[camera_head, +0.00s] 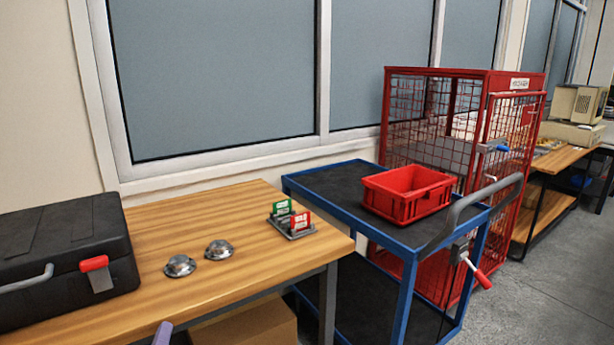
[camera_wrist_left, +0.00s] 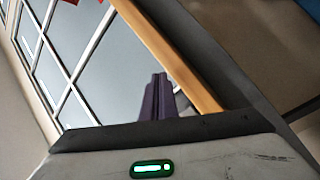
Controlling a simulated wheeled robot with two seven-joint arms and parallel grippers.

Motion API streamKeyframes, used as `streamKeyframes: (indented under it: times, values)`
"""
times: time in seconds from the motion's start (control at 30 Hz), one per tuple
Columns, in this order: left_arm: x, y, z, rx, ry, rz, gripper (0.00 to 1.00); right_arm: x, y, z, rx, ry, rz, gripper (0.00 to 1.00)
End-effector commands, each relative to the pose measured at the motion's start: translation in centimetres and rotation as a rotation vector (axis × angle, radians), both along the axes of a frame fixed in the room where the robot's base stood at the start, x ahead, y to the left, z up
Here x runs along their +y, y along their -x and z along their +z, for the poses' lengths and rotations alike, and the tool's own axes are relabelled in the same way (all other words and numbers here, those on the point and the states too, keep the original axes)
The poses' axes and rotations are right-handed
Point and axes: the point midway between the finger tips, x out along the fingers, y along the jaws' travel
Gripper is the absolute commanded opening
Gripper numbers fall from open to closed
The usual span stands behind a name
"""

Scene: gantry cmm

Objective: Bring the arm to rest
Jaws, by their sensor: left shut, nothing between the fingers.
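My left gripper (camera_head: 163,333) shows only as a purple fingertip at the bottom edge of the head view, in front of the wooden table's near edge. In the left wrist view the two purple fingers (camera_wrist_left: 158,98) are together, shut with nothing between them. The rest of my left arm is out of the head view. My right gripper is in neither view.
The wooden table (camera_head: 226,272) bears a black case (camera_head: 60,235), two metal domes (camera_head: 180,265) and a holder (camera_head: 291,229) with green and red cards. To its right stand a blue cart (camera_head: 330,190) with a red bin (camera_head: 408,193) and a red mesh cage (camera_head: 463,85).

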Motion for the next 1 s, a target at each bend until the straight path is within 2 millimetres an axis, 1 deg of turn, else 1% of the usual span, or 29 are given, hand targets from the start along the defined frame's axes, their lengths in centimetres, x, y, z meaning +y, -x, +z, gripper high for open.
streamKeyframes:
  times: [0.03, 0.07, 0.1, 0.17, 0.2, 0.27, 0.3, 0.37, 0.4, 0.5, 0.6, 0.7, 1.0]
  values:
    - [-2.3, 1.8, -3.1, 0.1, -0.097, -0.068, 0.0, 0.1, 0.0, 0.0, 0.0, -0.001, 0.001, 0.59]
    - [-3.6, 2.8, -4.7, 0.153, -0.154, -0.106, 0.0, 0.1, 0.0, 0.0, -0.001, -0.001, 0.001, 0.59]
    - [-5.2, 4.4, -6.9, 0.224, -0.227, -0.159, 0.0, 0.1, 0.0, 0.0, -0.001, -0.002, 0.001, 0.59]
    - [-7.3, 7.0, -10.1, 0.326, -0.333, -0.236, 0.0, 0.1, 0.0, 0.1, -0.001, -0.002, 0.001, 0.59]
    - [-8.5, 8.9, -12.1, 0.392, -0.403, -0.288, 0.0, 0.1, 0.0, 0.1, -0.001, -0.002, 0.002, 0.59]
    - [-10.1, 12.0, -14.9, 0.484, -0.5, -0.364, 0.0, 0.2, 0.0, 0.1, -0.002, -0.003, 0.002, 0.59]
    - [-10.9, 14.0, -16.5, 0.539, -0.559, -0.41, 0.0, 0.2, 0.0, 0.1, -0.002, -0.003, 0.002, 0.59]
    - [-11.9, 17.0, -18.7, 0.615, -0.64, -0.475, 0.0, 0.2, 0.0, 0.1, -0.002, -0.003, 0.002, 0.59]
    - [-12.4, 18.7, -19.8, 0.658, -0.686, -0.514, 0.0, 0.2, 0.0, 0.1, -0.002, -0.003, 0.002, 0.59]
    - [-13.1, 22.3, -21.8, 0.739, -0.776, -0.588, 0.0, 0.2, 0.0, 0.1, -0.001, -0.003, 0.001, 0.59]
    - [-13.4, 24.4, -22.7, 0.782, -0.828, -0.629, 0.0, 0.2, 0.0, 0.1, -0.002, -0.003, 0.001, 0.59]
    - [-13.5, 25.0, -23.0, 0.797, -0.844, -0.643, 0.0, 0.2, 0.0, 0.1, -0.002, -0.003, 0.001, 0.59]
    - [-13.5, 25.0, -23.0, 0.797, -0.844, -0.643, 0.0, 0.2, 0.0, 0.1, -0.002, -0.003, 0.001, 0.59]
